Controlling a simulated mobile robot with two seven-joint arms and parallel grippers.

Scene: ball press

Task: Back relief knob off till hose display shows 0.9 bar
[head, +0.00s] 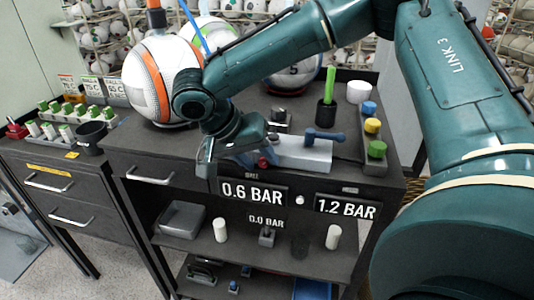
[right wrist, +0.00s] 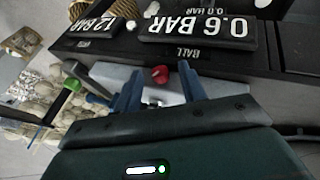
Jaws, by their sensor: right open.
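The red relief knob (head: 263,162) sits at the front left of a grey block (head: 303,154) on the cart's top. In the right wrist view the knob (right wrist: 160,74) shows between the two blue fingers of my right gripper (right wrist: 159,82), which is open. I see a gap on both sides of the knob. In the head view my right gripper (head: 252,151) is at the block's left end. The ball display (head: 252,192) reads 0.6 BAR. The display to its right (head: 346,207) reads 1.2 BAR; its small label is unreadable. My left gripper is not visible.
A blue lever (head: 323,136) sits on the block. Blue, yellow and green knobs (head: 376,149) line the right edge. A black cup with a green stick (head: 327,112) stands behind. A white and orange ball (head: 150,88) is at the back left. A smaller display (head: 266,220) reads 0.0 BAR.

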